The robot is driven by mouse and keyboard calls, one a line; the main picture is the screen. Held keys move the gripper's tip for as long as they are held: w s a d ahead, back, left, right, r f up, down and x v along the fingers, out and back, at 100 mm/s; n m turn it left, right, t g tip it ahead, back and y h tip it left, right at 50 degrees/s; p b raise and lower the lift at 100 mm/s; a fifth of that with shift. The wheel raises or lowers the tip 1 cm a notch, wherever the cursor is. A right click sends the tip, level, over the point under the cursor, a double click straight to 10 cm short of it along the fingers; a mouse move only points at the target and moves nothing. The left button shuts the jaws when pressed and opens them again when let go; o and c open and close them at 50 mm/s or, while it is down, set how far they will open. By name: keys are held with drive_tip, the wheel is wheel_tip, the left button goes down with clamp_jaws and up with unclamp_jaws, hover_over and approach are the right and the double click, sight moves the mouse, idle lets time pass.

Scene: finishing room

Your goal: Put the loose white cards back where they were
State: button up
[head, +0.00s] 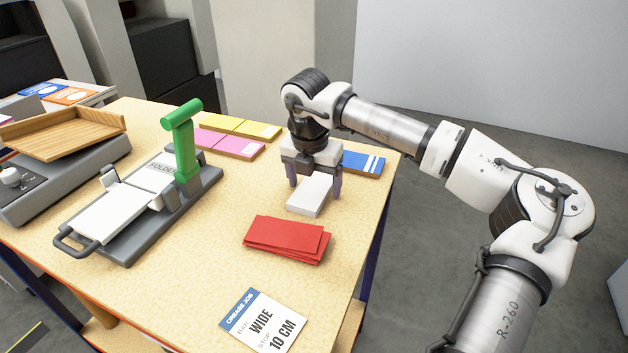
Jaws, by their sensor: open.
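A small stack of white cards (310,196) lies on the table, towards its right side. My gripper (315,186) points down at the stack, with its two fingers apart at the stack's far end. I cannot tell whether the fingers touch the cards. Another white sheet or card stack (110,213) lies on the bed of a grey creasing device (130,240) with a green lever (184,140) and a plate marked "FOLDER".
Red cards (287,238) lie in front of the white stack. Blue cards (363,163) are behind my gripper; pink (228,143) and yellow cards (240,126) lie farther back. A "WIDE 10 CM" job card (264,321) is at the front. A wooden tray (65,132) stands at left.

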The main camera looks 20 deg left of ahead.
sight(311, 193)
wheel_tip(311, 193, up, 12)
drive_tip(key=s+b, duration=0.1)
drive_tip(key=s, duration=0.1)
drive_tip(key=shift+b, duration=0.3)
idle(0.3)
